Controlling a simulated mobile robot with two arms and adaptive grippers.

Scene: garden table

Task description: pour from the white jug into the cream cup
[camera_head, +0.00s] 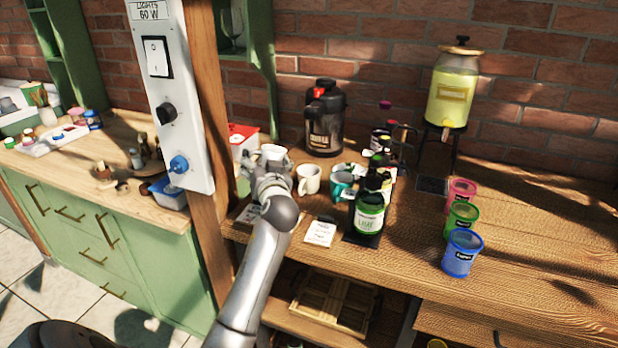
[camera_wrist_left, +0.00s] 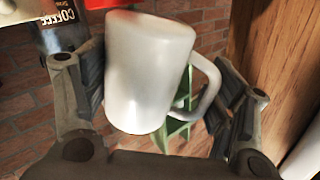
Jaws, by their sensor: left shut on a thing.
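The white jug (camera_wrist_left: 145,75) fills the middle of the left wrist view, with its handle on the right. My left gripper (camera_wrist_left: 160,100) is shut on it, one finger on each side. In the head view the jug (camera_head: 273,150) shows only as a small white part behind my left gripper (camera_head: 268,168); the rest is hidden. I cannot tell how far it is tilted. The cream cup (camera_head: 308,179) stands upright on the wooden counter, just right of my left gripper. My right gripper is not in view.
A teal cup (camera_head: 341,186) and dark bottles (camera_head: 369,210) stand right of the cream cup. A coffee dispenser (camera_head: 324,118) is behind. A wooden post (camera_head: 208,150) with a switch panel (camera_head: 172,95) is close on the left. The counter's right part is largely clear.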

